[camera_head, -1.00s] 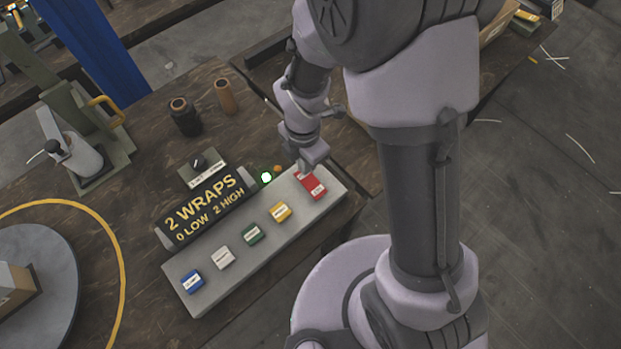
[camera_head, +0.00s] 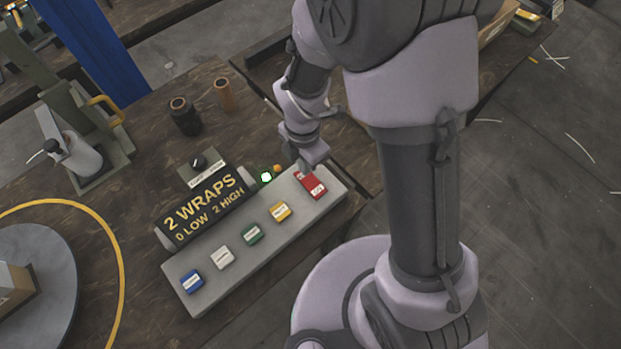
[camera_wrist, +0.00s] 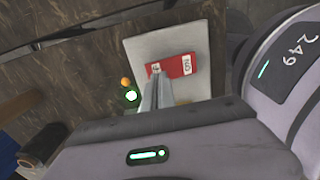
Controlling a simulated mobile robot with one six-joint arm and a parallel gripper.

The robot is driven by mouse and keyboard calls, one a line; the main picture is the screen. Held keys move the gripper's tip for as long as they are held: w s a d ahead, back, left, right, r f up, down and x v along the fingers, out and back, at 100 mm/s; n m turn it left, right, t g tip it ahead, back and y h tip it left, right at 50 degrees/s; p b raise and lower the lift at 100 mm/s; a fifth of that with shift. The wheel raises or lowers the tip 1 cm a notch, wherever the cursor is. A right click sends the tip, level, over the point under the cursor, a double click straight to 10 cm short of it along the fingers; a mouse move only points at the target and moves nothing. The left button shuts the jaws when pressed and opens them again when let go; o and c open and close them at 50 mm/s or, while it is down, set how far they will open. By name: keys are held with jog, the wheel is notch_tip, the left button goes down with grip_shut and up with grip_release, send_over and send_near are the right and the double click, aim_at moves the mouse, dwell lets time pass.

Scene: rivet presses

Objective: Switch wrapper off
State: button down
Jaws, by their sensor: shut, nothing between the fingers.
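The wrapper's control panel is a long grey box (camera_head: 216,270) on the brown table. At its far right end is a red rocker switch (camera_head: 316,187) with white labels. It also shows in the wrist view (camera_wrist: 174,66), where the label at its right end seems to read ON. My gripper (camera_head: 303,168) is shut and empty, pointing down at the far end of the red switch. In the wrist view my fingertips (camera_wrist: 157,78) overlap that end's label; I cannot tell whether they touch it. A green lamp (camera_head: 266,177) beside the panel is lit.
Yellow (camera_head: 280,211), green (camera_head: 252,234), white (camera_head: 222,258) and blue (camera_head: 192,282) buttons line the panel. A display (camera_head: 203,211) reads "2 WRAPS, 0 LOW 2 HIGH". A dark knob (camera_head: 204,163) sits behind it. An orange lamp (camera_head: 277,168) stands beside the green one.

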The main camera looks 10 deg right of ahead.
jog(key=shift+f+b, duration=1.1)
jog(key=shift+f, duration=0.3)
dwell(0.4)
notch_tip(320, 180, up, 7)
jog(key=p, duration=0.6)
jog(key=shift+r+p, duration=0.15)
jog(key=shift+p, duration=0.2)
